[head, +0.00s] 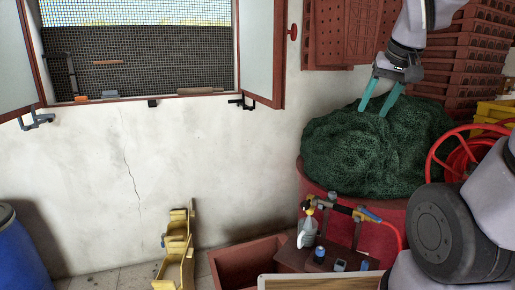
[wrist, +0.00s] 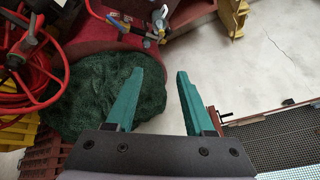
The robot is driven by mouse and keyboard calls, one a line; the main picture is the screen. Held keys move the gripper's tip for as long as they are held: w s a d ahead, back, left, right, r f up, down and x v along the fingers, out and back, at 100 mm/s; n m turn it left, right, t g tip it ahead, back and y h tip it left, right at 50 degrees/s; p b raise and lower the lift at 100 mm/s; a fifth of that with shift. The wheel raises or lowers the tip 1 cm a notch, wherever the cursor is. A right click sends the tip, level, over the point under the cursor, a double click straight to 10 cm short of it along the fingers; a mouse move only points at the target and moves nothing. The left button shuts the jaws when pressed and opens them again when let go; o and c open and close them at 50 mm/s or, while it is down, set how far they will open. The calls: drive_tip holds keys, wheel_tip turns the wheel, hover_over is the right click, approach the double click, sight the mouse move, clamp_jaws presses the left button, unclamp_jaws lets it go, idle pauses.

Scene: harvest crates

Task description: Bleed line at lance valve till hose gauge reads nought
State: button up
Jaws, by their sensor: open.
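My gripper (head: 374,111) is open and empty above a dark green net heap, up and to the right of the lance. Its two teal fingers (wrist: 160,72) stand apart in the wrist view.
The green net (head: 345,150) bulges over a red tub (head: 316,190). A red hose reel (head: 436,165) stands at the right, beside stacked brown crates (head: 465,60). A white bottle (head: 307,232) stands by the lance. An open window shutter (head: 262,45) juts out at the upper middle.

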drive_tip(key=s+a+r+m+t+y, duration=0.1)
drive_tip(key=s+a+r, duration=0.2)
drive_tip(key=s, duration=0.4)
drive_tip(key=shift+s+a, duration=0.15)
drive_tip(key=shift+a, duration=0.15)
drive_tip(key=shift+d, duration=0.1)
